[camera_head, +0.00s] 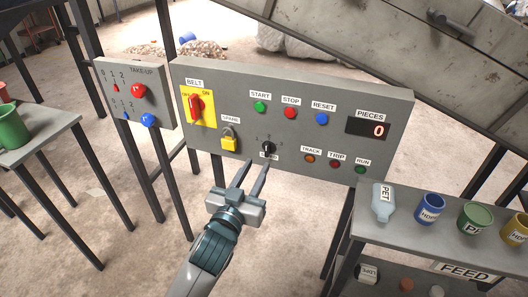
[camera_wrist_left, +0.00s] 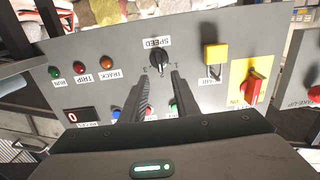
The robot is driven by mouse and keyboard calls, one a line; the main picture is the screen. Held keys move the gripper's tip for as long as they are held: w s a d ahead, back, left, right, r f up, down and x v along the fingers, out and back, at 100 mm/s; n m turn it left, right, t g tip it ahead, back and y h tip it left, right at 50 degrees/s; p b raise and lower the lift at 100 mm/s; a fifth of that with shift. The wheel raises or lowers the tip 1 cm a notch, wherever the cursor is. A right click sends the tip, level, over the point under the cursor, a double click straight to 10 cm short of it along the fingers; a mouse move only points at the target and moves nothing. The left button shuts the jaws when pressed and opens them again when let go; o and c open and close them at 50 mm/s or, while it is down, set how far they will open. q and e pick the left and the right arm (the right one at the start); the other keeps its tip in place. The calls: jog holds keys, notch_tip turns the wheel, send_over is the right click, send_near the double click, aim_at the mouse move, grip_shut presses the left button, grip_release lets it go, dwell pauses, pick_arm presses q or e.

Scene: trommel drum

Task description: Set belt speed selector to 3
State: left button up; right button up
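The belt speed selector (camera_head: 268,148) is a small black knob low in the middle of the grey control panel. It also shows in the left wrist view (camera_wrist_left: 158,57), upside down, beside the SPEED label (camera_wrist_left: 156,42). Small position digits surround it; which one its pointer marks is too small to tell. My left gripper (camera_head: 257,165) is just in front of and below the knob in the head view. In the left wrist view its two fingers (camera_wrist_left: 160,77) are apart and empty, with the knob just beyond the tips. My right gripper is not in view.
The grey panel (camera_head: 335,103) also carries START, STOP and RESET buttons, a red belt switch (camera_head: 196,107) and a yellow padlock (camera_head: 230,140) left of the knob. A shelf (camera_head: 440,232) with a bottle and cups stands right. A take-up box (camera_head: 130,92) stands left.

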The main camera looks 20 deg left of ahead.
aim_at(266, 149)
pick_arm(q)
jog(key=w, duration=0.7)
jog(key=shift+w+d, duration=0.1)
jog(key=shift+w, duration=0.1)
jog(key=shift+c, duration=0.7)
grip_shut()
